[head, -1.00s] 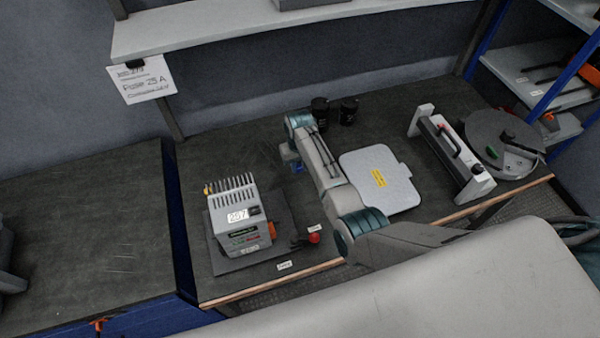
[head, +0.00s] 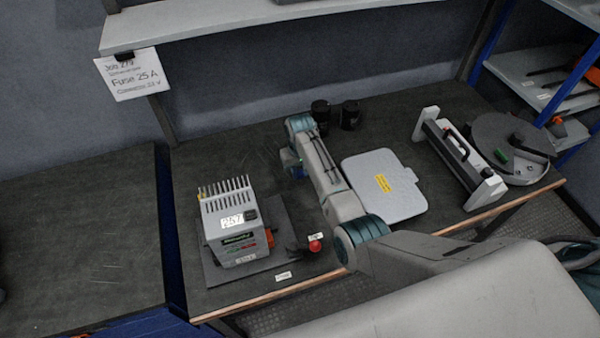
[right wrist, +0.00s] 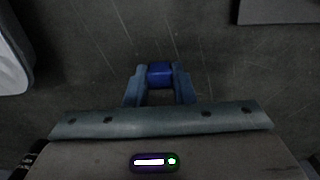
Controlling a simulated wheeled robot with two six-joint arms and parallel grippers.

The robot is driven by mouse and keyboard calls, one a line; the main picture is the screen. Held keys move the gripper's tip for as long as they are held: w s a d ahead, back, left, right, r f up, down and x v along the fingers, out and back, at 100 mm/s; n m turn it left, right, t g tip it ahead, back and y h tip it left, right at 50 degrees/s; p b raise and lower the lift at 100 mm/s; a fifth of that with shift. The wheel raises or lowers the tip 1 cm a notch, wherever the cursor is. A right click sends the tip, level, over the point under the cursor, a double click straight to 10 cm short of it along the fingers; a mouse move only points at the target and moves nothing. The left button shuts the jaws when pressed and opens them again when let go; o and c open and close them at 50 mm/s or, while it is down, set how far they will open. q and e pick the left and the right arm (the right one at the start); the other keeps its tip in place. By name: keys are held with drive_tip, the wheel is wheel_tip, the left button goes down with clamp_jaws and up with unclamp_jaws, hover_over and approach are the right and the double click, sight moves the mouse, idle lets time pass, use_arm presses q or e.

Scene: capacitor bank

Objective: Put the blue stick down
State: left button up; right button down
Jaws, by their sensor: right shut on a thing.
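My right arm reaches across the bench in the head view, with its gripper (head: 296,170) low over the dark bench top behind the grey device. In the right wrist view the two fingers (right wrist: 160,88) are shut on the blue stick (right wrist: 160,73), whose blue end shows between the fingertips. Dark bench surface lies beyond it; whether the stick touches the bench I cannot tell. In the head view the stick is mostly hidden by the gripper. My left gripper is not in view.
A grey device marked 257 (head: 240,247) stands on a dark mat (head: 285,222), left of the gripper. A red knob (head: 315,246) sits near the front edge. A light grey panel (head: 400,203) lies right of my arm. Two black cylinders (head: 320,112) (head: 350,114) stand behind.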

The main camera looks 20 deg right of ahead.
sight(300, 172)
drive_tip(key=shift+f, duration=0.6)
drive_tip(key=c, duration=1.2)
unclamp_jaws()
drive_tip(key=shift+c, duration=0.2)
drive_tip(key=shift+r, duration=0.4)
wheel_tip(300, 172, up, 12)
drive_tip(key=b, duration=0.1)
drive_tip(key=shift+r, duration=0.2)
